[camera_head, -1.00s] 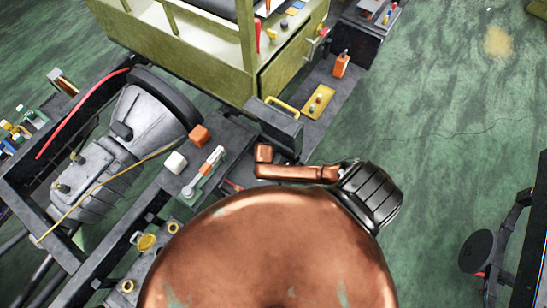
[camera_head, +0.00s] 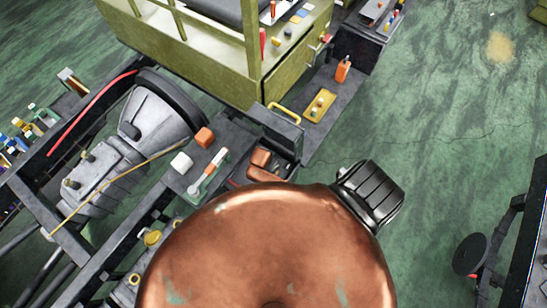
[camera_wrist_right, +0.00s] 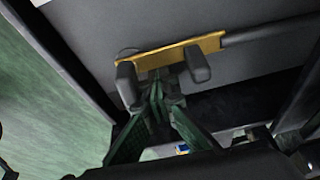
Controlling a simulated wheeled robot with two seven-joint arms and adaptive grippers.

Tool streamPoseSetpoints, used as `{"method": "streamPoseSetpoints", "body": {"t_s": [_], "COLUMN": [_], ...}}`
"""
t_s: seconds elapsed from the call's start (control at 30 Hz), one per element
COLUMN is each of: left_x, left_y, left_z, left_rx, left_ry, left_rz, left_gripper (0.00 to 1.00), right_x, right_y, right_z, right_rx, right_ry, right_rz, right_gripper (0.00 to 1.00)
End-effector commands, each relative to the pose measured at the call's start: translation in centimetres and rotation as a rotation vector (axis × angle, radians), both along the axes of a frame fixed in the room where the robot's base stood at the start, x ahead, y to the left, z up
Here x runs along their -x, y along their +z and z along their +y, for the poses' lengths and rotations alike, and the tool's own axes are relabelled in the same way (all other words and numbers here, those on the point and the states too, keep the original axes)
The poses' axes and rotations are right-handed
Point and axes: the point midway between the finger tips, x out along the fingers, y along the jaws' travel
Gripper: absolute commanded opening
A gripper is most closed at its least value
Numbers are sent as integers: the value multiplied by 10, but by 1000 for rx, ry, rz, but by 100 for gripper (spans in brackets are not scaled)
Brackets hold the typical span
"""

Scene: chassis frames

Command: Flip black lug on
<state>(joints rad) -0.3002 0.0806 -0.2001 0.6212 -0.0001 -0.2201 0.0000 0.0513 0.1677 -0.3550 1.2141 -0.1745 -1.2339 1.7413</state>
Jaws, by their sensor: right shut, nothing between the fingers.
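In the right wrist view a yellow bar (camera_wrist_right: 170,53) lies across a dark grey surface. Two dark, rounded lugs stand at it, a left lug (camera_wrist_right: 128,84) and a right lug (camera_wrist_right: 198,65). I cannot tell which of them is the black lug. My right gripper (camera_wrist_right: 157,88) has green fingers that meet between the two lugs, shut and empty. Whether the fingertips touch a lug cannot be told. In the head view my copper body hides the area below, and neither gripper can be made out.
In the head view an olive cab (camera_head: 190,50) stands on the chassis frame. A dark box with a yellow handle (camera_head: 284,112) and a yellow switch plate (camera_head: 320,104) lie near it. A grey gearbox housing (camera_head: 152,120) is at the left. Green floor (camera_head: 440,120) is open at the right.

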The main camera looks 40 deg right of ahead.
Motion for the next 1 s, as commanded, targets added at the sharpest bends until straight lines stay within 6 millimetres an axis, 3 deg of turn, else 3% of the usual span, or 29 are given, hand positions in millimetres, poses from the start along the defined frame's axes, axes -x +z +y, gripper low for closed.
{"method": "streamPoseSetpoints", "body": {"t_s": [0.47,1.0], "left_x": [2,1], "left_y": [-1,0], "left_z": [0,-1], "left_rx": [0,1], "left_ry": [1,0], "left_rz": [2,1], "left_gripper": [0,0], "right_x": [8,8], "right_y": [0,68], "right_z": [3,25], "right_rx": [-4,-2], "right_ry": [-9,-4], "right_rz": [14,3], "right_gripper": [0,0]}}
